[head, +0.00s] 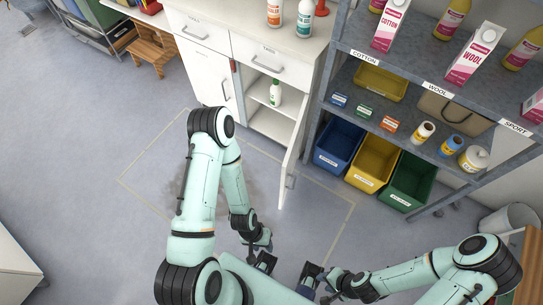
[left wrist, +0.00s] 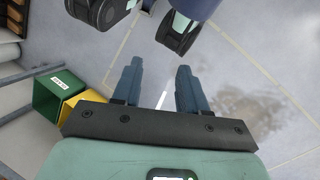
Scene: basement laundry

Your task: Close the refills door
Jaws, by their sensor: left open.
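The white cabinet's open door (head: 291,168) is swung out toward me in the head view, nearly edge-on, with a handle low on its outer face. Its label is not readable, so I cannot confirm it is the refills door. The open compartment shows a shelf with a green-and-white bottle (head: 275,93). My left gripper (head: 262,246) is low in front of the door, apart from it; in the left wrist view its blue fingers (left wrist: 158,70) are spread and hold nothing. My right gripper (head: 326,286) is at the bottom, to the right of the left one; its jaws are unclear.
A grey shelf rack (head: 340,55) stands right of the open door, with blue (head: 338,143), yellow (head: 370,160) and green (head: 408,185) bins at its foot. A wooden stool (head: 153,45) is at the upper left. The floor left of the door is clear.

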